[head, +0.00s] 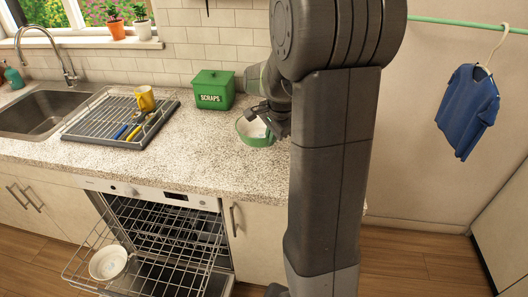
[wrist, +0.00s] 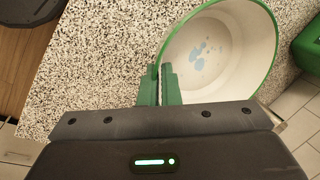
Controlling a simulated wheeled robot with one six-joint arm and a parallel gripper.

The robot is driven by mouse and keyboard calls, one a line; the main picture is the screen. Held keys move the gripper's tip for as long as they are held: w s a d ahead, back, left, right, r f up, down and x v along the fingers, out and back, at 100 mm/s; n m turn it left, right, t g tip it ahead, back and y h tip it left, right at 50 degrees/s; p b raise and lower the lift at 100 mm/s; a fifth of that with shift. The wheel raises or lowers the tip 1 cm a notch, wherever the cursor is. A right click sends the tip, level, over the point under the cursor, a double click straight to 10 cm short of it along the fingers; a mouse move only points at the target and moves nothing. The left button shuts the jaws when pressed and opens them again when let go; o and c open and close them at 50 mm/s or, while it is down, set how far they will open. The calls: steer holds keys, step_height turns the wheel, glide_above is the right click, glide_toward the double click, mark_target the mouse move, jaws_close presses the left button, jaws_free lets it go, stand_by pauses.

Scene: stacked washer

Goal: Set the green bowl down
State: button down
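The green bowl (head: 254,139) has a green outside and rim and a pale inside with blue-grey patches. My gripper (head: 268,126) is at the bowl's right side. In the wrist view, the bowl (wrist: 222,55) fills the upper right, and my gripper (wrist: 161,82) has its two green fingers closed on either side of the bowl's wall. The bowl's underside is hidden.
A green scraps bin (head: 213,90) stands behind and left of the bowl. A drying rack (head: 100,122) with a yellow mug (head: 146,98) and utensils lies further left, beside the sink (head: 38,112). Below, the open dishwasher (head: 165,240) holds a white bowl (head: 108,262). Counter in front of the bin is clear.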

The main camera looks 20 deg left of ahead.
step_height(320, 180, down, 8)
steer(key=shift+s+r, duration=0.1)
stand_by(0.4)
steer(key=shift+f, duration=0.2)
steer(key=c, duration=1.6)
jaws_free()
steer(key=shift+c, duration=0.2)
steer(key=shift+d+r, duration=0.1)
steer(key=shift+r, duration=0.4)
steer(key=v, duration=1.1)
steer(key=shift+s+r, duration=0.1)
steer(key=shift+s, duration=0.05)
